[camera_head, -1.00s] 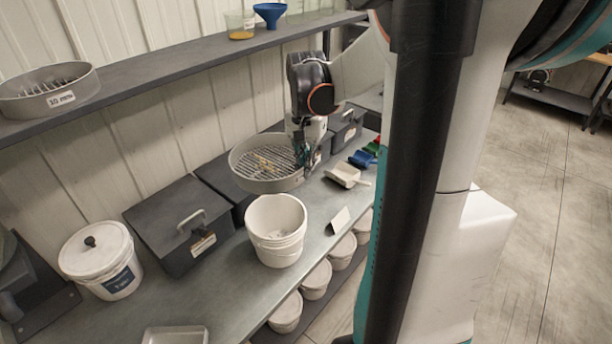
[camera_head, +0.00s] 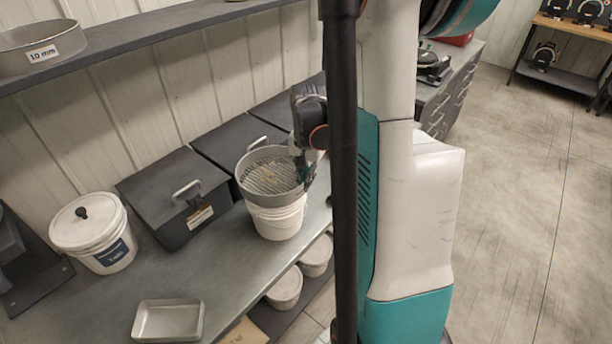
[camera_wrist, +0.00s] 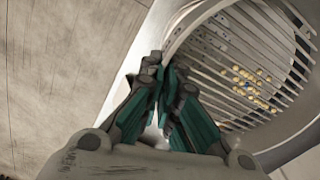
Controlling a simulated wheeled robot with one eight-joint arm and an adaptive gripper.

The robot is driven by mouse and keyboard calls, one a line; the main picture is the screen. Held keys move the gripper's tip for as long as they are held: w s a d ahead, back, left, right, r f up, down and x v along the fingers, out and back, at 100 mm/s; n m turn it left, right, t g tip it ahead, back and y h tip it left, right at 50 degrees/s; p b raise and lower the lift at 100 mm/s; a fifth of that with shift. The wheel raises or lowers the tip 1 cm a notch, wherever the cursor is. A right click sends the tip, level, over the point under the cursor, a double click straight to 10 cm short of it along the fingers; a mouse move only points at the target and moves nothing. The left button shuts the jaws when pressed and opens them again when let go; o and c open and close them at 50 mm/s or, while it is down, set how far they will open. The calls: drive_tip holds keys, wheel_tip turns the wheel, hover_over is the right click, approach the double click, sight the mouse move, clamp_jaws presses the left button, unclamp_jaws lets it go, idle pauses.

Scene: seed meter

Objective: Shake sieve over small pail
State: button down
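The round grey sieve (camera_head: 262,200) with a slatted mesh is directly above the small white pail (camera_head: 279,224) and covers its mouth. I cannot tell whether it touches the pail's rim. Several yellow-tan seeds lie on the mesh (camera_head: 270,175); they also show in the wrist view (camera_wrist: 249,86). My gripper (camera_head: 304,170) is at the sieve's right side. In the wrist view the fingers of my gripper (camera_wrist: 166,72) are closed on the sieve's rim (camera_wrist: 185,30). The inside of the pail is hidden by the sieve.
A lidded white bucket (camera_head: 97,236) and a dark lidded box (camera_head: 176,200) stand at the left and back of the bench. An empty grey tray (camera_head: 168,321) lies at the front. Another sieve (camera_head: 40,47) sits on the shelf above. Small tubs (camera_head: 285,288) stand below.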

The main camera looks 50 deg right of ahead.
drive_tip(key=shift+f, duration=0.4)
drive_tip(key=shift+d, duration=0.1)
drive_tip(key=shift+d+b, duration=0.3)
drive_tip(key=shift+d, duration=0.2)
drive_tip(key=shift+a, duration=1.1)
drive_tip(key=shift+d, duration=0.15)
